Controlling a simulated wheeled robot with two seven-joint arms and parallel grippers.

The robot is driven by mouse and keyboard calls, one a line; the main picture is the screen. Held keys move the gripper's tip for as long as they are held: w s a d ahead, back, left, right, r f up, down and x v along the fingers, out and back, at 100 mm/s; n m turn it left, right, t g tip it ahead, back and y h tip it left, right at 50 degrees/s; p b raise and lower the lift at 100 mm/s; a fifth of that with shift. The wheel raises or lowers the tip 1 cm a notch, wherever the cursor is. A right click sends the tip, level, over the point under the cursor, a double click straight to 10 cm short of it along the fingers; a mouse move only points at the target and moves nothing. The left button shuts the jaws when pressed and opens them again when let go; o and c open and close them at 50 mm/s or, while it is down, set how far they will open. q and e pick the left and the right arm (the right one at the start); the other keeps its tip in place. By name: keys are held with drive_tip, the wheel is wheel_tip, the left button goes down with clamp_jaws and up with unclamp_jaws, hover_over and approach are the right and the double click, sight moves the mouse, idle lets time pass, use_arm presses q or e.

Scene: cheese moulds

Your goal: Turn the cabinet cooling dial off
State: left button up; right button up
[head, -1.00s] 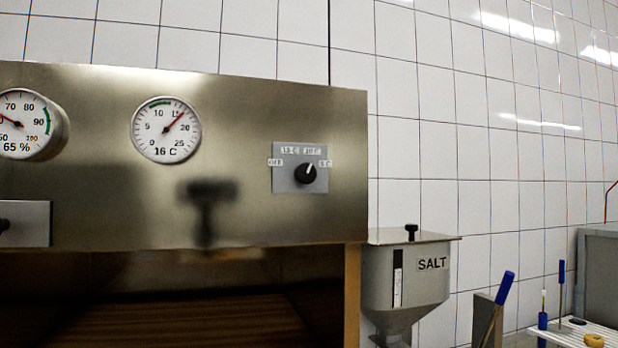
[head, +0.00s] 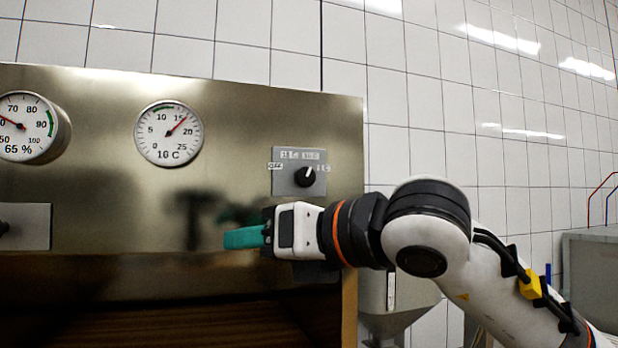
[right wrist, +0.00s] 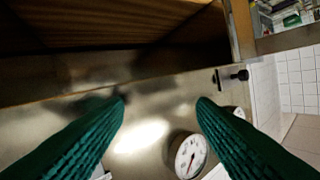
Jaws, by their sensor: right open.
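The cooling dial (head: 305,177) is a black knob on a small grey plate at the right end of the steel cabinet front (head: 100,225). Its pale mark points up and slightly right, toward the right one of the two upper labels. The OFF label (head: 275,166) is at its left. My right gripper (head: 240,238) is in front of the cabinet, below and left of the dial, apart from it, with green fingers pointing left. In the right wrist view its fingers (right wrist: 160,100) are spread with nothing between them. My left gripper is not in view.
A round thermometer (head: 168,133) and a humidity gauge (head: 28,127) are on the cabinet front. Another black knob on a plate (head: 25,226) is at the left edge. A salt hopper (head: 408,292) is partly hidden behind my right arm. A tiled wall (head: 430,100) stands behind.

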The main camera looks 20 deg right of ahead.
sight(307, 177)
drive_tip(key=s+d+r+m+t+h, duration=0.2)
drive_tip(key=d+r+m+t+h, duration=0.3)
drive_tip(key=d+r+h, duration=0.35)
drive_tip(key=shift+y, duration=0.55)
drive_tip(key=w+p, duration=0.2)
drive_tip(key=w, duration=0.1)
drive_tip(key=w+p, duration=0.2)
drive_tip(key=w, duration=0.2)
drive_tip(key=w+p, duration=0.2)
drive_tip(key=w, duration=0.2)
drive_tip(key=shift+d+r+p, duration=0.2)
drive_tip(key=shift+d+p, duration=0.1)
drive_tip(key=shift+p, duration=0.05)
drive_tip(key=shift+w+a+f, duration=0.1)
drive_tip(key=shift+w+f, duration=0.1)
drive_tip(key=shift+w, duration=0.25)
